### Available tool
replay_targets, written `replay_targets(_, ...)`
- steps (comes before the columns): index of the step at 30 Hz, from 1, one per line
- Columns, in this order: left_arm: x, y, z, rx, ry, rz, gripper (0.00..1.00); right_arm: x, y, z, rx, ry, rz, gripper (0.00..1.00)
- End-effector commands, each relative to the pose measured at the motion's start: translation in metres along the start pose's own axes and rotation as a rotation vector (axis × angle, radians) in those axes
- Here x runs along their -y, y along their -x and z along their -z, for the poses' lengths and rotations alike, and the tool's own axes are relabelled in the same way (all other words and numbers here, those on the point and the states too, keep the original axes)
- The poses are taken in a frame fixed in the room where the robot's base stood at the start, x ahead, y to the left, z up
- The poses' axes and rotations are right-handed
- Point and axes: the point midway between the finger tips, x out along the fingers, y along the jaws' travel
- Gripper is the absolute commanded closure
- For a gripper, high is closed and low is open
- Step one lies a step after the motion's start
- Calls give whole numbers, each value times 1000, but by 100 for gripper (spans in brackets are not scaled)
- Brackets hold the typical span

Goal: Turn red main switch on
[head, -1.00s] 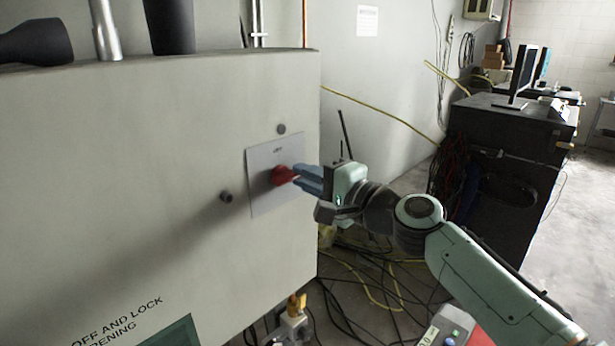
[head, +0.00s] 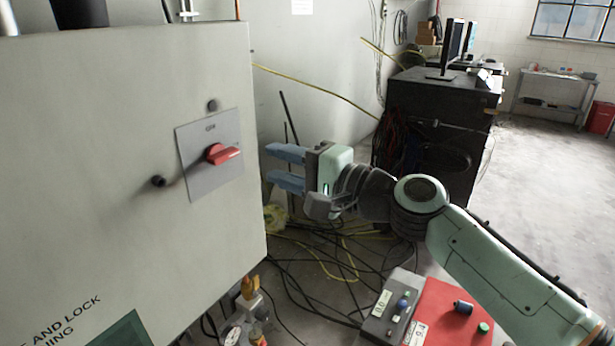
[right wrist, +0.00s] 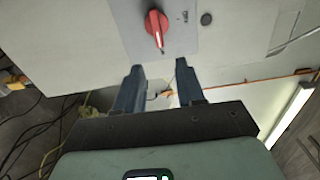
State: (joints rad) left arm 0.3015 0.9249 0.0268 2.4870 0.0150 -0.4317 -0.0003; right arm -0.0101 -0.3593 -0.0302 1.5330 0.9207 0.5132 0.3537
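The red main switch (head: 222,154) is a rotary knob on a grey plate (head: 200,185) on the cabinet's front. The switch also shows in the right wrist view (right wrist: 156,26), ahead of the fingers. My right gripper (head: 278,167) is to the right of the switch, apart from it, with its two blue fingers spread and nothing between them. The fingers show in the right wrist view (right wrist: 160,78) with a clear gap. My left gripper is not in view.
The grey cabinet (head: 90,160) fills the left side. Loose cables (head: 320,245) lie on the floor beside it. A red and grey control box (head: 440,310) stands at the lower right. A dark desk (head: 440,110) with monitors stands behind my right arm.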

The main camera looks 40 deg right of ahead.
Motion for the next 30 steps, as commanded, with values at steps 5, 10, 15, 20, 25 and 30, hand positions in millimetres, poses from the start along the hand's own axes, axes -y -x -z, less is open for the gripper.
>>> replay_targets(5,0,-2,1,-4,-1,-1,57,0,34,0,-1,1,1,62)
replay_targets(10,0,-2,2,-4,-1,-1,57,0,50,0,0,0,1,62)
replay_targets(15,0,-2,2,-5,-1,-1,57,0,54,0,1,-1,-1,62)
replay_targets(20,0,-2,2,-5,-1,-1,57,0,54,0,1,0,-1,62)
replay_targets(25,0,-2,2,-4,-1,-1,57,0,53,0,1,0,0,62)
replay_targets(30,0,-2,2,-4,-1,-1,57,-3,51,0,0,0,-6,62)
